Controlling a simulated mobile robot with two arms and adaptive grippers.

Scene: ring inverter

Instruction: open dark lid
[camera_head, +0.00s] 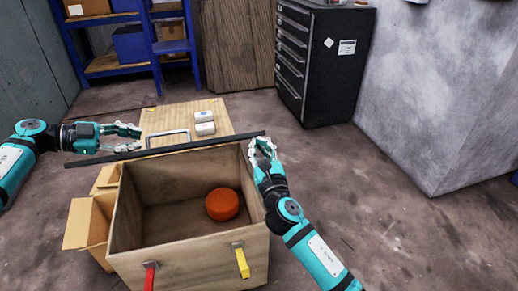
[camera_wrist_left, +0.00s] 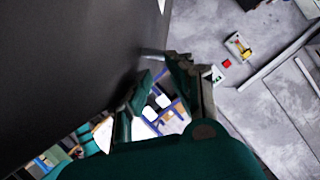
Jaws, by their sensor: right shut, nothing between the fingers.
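The dark lid (camera_head: 110,157) shows nearly edge-on as a thin bar across the back of the open wooden box (camera_head: 190,262). It stands raised, with its pale handle (camera_head: 167,136) on the far side. In the left wrist view the lid (camera_wrist_left: 70,60) is a large dark surface filling the upper left. My left gripper (camera_head: 137,136) is just behind the lid, left of the handle, with its fingers apart and empty. My right gripper (camera_head: 262,147) is shut and empty by the box's back right corner, close to the lid's right end.
An orange-red round object (camera_head: 223,204) lies inside the box. Red (camera_head: 150,277) and yellow (camera_head: 241,263) latches hang on its front. An open cardboard box (camera_head: 80,225) stands at left. Small white items (camera_head: 204,122) lie on a wooden surface behind. Floor at right is clear.

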